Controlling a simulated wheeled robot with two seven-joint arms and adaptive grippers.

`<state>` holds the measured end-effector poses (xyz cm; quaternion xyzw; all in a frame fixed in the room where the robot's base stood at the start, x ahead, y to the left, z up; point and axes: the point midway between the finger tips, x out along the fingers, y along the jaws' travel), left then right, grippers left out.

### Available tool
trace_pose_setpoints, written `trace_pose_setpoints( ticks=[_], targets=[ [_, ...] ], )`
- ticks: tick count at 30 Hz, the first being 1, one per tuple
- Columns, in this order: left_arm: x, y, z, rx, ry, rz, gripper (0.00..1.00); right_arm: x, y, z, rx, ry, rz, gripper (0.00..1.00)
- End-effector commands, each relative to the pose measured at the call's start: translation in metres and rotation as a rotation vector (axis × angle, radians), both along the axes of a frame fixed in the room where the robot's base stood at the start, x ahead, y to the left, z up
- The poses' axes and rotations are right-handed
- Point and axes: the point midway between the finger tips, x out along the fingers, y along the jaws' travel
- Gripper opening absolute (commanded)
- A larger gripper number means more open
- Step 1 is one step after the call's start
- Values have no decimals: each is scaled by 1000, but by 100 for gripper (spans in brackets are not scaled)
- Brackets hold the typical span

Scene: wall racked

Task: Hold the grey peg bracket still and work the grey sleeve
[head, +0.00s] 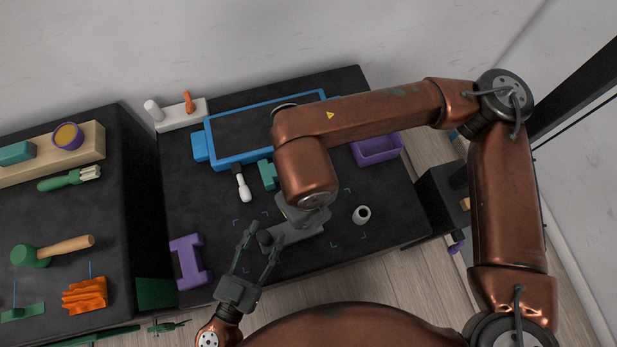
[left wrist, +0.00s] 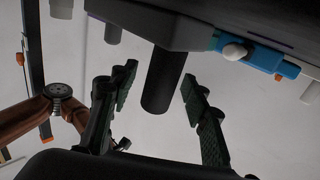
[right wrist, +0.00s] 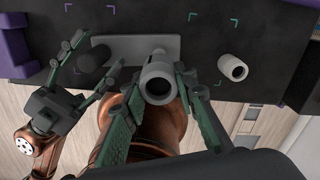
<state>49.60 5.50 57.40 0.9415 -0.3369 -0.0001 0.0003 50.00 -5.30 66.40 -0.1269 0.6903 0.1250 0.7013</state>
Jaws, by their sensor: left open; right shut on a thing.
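The grey peg bracket (head: 297,233) lies on the dark table, partly hidden by my right arm; its plate shows in the right wrist view (right wrist: 125,47). A dark upright post (left wrist: 163,80) rises from one end. My left gripper (head: 262,248) is open, its fingers on either side of that post with gaps in the left wrist view (left wrist: 152,88). My right gripper (right wrist: 160,90) is shut on the grey sleeve (right wrist: 157,72), a hollow cylinder over the plate's other end. A pale post shows behind it; I cannot tell if the sleeve is around it.
A white hollow cylinder (head: 361,214) stands on the table right of the bracket. A purple piece (head: 189,262), a white-handled tool (head: 243,187), a blue-framed tray (head: 212,143) and a purple bin (head: 378,151) are around. My right arm spans above the table.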

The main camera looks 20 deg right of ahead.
Motion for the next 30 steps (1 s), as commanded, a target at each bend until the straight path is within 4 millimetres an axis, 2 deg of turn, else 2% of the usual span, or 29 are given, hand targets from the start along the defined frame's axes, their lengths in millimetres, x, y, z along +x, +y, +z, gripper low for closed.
trace_pose_setpoints(
  ticks=[1,30],
  targets=[
    [0,0,6,0,-4,0,43,-1,0,8,0,-9,0,3],
    [0,0,40,0,-4,0,43,-11,0,81,0,-77,0,3]
  ],
)
